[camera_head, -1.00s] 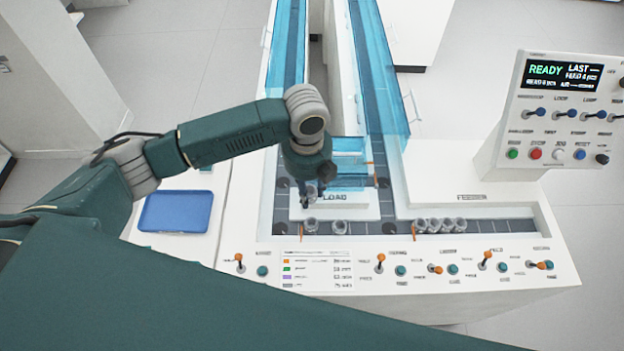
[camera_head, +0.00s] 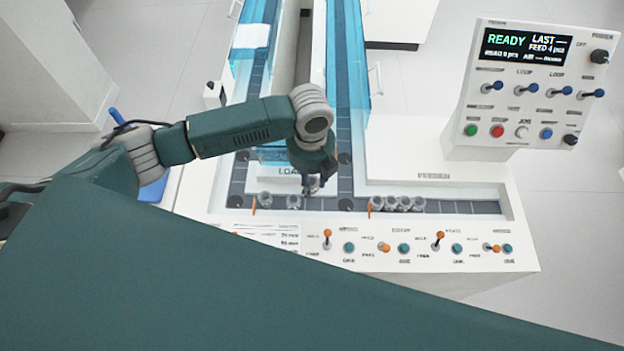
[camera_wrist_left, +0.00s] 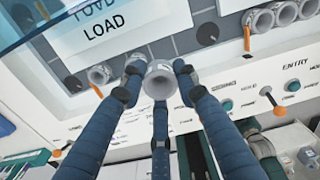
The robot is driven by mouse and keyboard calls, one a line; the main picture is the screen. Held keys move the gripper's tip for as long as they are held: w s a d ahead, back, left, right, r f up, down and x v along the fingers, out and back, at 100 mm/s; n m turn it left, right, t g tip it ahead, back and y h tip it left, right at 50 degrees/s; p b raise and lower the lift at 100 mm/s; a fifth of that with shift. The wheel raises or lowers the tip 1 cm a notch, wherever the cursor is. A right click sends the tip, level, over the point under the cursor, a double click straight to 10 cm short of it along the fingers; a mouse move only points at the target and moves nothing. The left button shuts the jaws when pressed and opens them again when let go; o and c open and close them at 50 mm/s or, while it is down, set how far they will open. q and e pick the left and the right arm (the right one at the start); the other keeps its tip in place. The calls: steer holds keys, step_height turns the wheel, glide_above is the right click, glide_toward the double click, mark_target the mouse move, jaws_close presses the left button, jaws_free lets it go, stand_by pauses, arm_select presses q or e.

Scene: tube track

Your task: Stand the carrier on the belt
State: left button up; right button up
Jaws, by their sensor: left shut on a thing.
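My left gripper (camera_head: 313,187) hangs over the front belt, just in front of the LOAD sign. In the left wrist view its blue fingers (camera_wrist_left: 155,92) are shut around a grey, ring-topped carrier (camera_wrist_left: 160,76). The carrier's open top faces that camera, and its lower end is hidden. The dark belt (camera_head: 335,204) runs below; I cannot tell whether the carrier touches it. Two more carriers stand on the belt to the left, one (camera_head: 264,199) farther out and one (camera_head: 294,202) nearer the gripper. My right gripper is not in view.
Several carriers (camera_head: 397,204) stand in a row in the feeder lane at right. Orange stops (camera_head: 369,207) stick up by the belt. Blue clear covers (camera_head: 349,60) line the tracks behind. A front panel with levers (camera_head: 327,238) and a control console (camera_head: 520,90) flank the belt.

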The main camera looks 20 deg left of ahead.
arm_select(q)
step_height(320, 180, down, 6)
steer(key=b, duration=0.5)
steer(key=shift+d+b, duration=0.1)
steer(key=shift+b, duration=0.3)
steer(key=shift+f, duration=0.2)
step_height(320, 180, down, 2)
steer(key=shift+f, duration=0.15)
steer(key=shift+f, duration=0.1)
steer(key=shift+f, duration=0.15)
